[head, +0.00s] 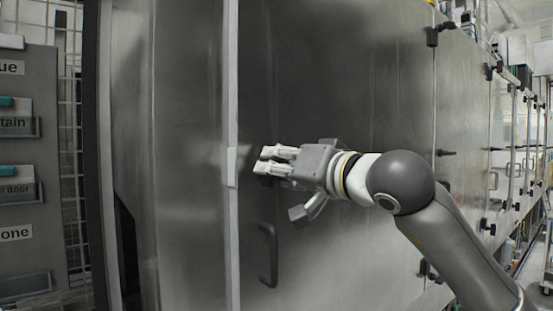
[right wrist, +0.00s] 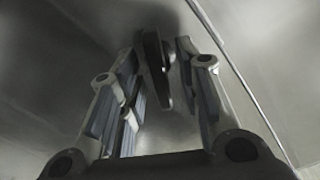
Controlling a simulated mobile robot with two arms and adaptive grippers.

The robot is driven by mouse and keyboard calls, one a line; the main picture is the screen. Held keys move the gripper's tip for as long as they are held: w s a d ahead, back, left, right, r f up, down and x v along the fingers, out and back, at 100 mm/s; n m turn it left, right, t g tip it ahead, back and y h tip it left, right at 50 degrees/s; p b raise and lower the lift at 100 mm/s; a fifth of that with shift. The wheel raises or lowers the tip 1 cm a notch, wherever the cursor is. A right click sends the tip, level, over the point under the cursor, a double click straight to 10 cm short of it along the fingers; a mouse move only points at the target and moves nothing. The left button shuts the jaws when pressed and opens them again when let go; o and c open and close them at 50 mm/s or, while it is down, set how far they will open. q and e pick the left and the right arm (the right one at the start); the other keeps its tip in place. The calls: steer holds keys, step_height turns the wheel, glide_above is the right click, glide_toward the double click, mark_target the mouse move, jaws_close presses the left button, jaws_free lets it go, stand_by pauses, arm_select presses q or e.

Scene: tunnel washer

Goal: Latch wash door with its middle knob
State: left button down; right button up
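The wash door (head: 330,90) is a large grey steel panel that looks closed against the pale vertical edge strip (head: 232,130). My right gripper (head: 267,160) is at the door's left edge, with its fingers pointing left. In the right wrist view the dark, elongated middle knob (right wrist: 154,62) lies between the two open fingers, with a visible gap on each side. In the head view the knob is mostly hidden by the gripper; a small dark part shows just under the fingertips. My left gripper is not in view.
A dark bar handle (head: 268,255) sits on the door below my gripper. More doors with black knobs (head: 484,224) run off to the right. A grey board with labelled slots (head: 30,150) stands at the far left.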

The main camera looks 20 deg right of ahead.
steer(key=shift+w+a, duration=0.1)
steer(key=shift+w, duration=0.3)
steer(key=shift+c, duration=0.5)
jaws_close()
